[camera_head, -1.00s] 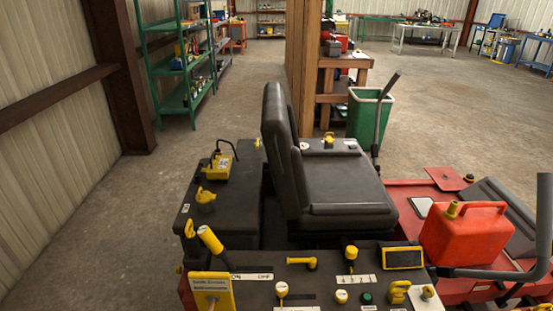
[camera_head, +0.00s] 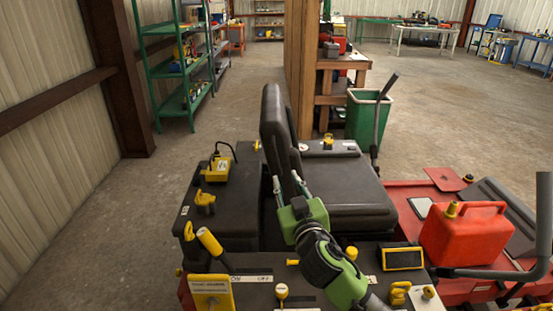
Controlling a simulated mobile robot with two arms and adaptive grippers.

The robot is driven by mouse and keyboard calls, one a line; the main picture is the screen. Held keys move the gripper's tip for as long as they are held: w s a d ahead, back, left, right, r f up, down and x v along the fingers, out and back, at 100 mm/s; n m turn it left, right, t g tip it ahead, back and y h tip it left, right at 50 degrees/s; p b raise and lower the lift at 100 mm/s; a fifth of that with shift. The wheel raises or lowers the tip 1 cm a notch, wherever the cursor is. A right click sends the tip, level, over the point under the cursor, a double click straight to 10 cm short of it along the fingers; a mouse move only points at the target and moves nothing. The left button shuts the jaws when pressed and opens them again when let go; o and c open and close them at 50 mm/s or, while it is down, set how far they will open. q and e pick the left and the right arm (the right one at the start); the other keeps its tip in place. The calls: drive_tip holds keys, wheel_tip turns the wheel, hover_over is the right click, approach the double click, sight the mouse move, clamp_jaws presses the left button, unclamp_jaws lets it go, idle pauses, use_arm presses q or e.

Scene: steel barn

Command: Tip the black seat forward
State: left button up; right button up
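The black seat (camera_head: 345,190) stands upright on the red machine, with its cushion level and its tall backrest (camera_head: 272,120) on the left side of the cushion. My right gripper (camera_head: 287,178) is at the near side of the seat, at the lower part of the backrest. Its two thin fingers are spread apart and point away from me. They overlap the backrest's lower edge in the picture; I cannot tell whether they touch it. The green gripper body hides the cushion's near left corner. My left gripper does not show.
A near control panel (camera_head: 260,288) carries yellow knobs and a small screen (camera_head: 402,258). A red fuel can (camera_head: 462,238) stands at the right, beside a grey bar (camera_head: 543,225). A black lever (camera_head: 382,120) rises behind the seat near a green bin (camera_head: 365,118). The floor at left is clear.

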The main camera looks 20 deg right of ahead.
sight(277, 160)
drive_tip(key=w, duration=0.4)
drive_tip(key=w+p, duration=0.1)
drive_tip(key=w, duration=0.3)
drive_tip(key=w+d, duration=0.1)
drive_tip(key=w, duration=0.3)
drive_tip(key=shift+w+f, duration=0.1)
drive_tip(key=shift+w, duration=0.2)
clamp_jaws()
